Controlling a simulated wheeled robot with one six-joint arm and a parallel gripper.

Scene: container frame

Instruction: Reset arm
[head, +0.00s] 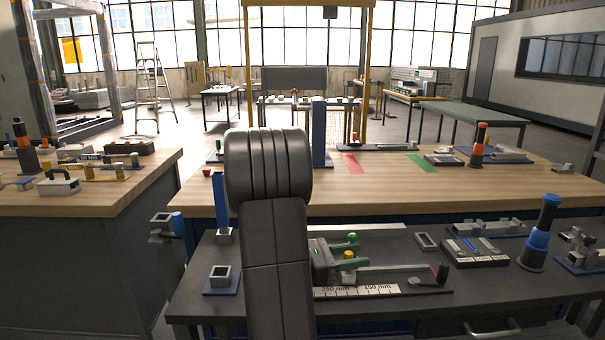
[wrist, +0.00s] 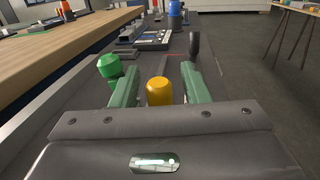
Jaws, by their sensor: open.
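My arm rises through the middle of the head view and hides part of the benches behind it. My gripper (head: 350,258) is low over the dark front bench (head: 395,313), pointing right. Its two green fingers stand apart in the wrist view (wrist: 160,80), so it is open. A yellow-topped piece (wrist: 159,92) shows between the fingers with a visible gap on each side; it also shows in the head view (head: 349,255). A green knob (wrist: 108,66) is just outside the left finger in the wrist view. It also shows behind the gripper in the head view (head: 352,238).
A ruler strip (head: 356,291) lies in front of the gripper. A blue-and-black upright tool (head: 539,236) and a dark tray (head: 474,252) stand to the right. A blue post (head: 221,205) and a square socket (head: 221,278) are left of my arm. A wooden bench (head: 440,190) lies behind.

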